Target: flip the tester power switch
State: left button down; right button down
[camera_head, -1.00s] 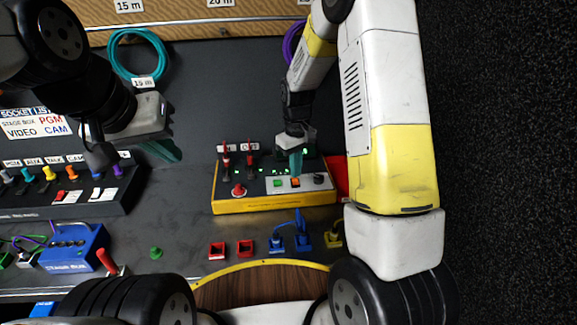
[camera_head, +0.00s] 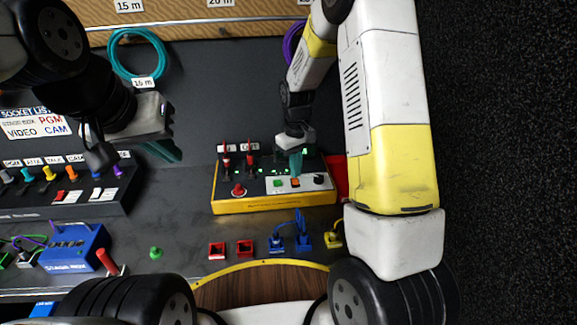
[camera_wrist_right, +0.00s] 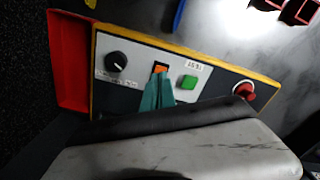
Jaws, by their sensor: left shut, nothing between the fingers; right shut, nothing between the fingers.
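The tester (camera_head: 270,203) is a dark box with a yellow edge on the bench. Its light front panel carries an orange power switch (camera_head: 295,182), which also shows in the right wrist view (camera_wrist_right: 160,68). A green button (camera_wrist_right: 187,82) and a black knob (camera_wrist_right: 116,61) flank it. My right gripper (camera_head: 296,170) is shut and empty, with its teal fingertips (camera_wrist_right: 158,90) right at the switch. They cover part of it, and I cannot tell whether they touch it. My left gripper (camera_head: 168,152) is shut and empty above the bench, left of the tester.
A red tray (camera_wrist_right: 70,60) stands against the tester's side. A red knob (camera_head: 238,190) and red plugs are on the tester. Blue connectors (camera_head: 303,238) and red sockets (camera_head: 217,250) lie in front. The blue stage box (camera_head: 75,250) is at the left.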

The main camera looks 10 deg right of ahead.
aim_at(296, 182)
jog(key=shift+f, duration=1.1)
dwell(0.3)
notch_tip(296, 182, up, 7)
dwell(0.9)
jog(key=s+d+r+m+t+y, duration=0.1)
jog(key=s+r+t, duration=0.1)
jog(key=s+r, duration=0.45)
jog(key=s+d+r+m+t, duration=0.15)
jog(key=s+r, duration=0.25)
jog(key=r, duration=0.5)
jog(key=s+r+m+t+y, duration=0.1)
jog(key=s+r+m+t, duration=0.1)
jog(key=s, duration=1.1)
notch_tip(296, 182, up, 2)
jog(key=shift+s+r+m+t, duration=0.25)
jog(key=shift+s+m+t, duration=0.1)
jog(key=shift+m, duration=0.1)
jog(key=shift+d, duration=0.2)
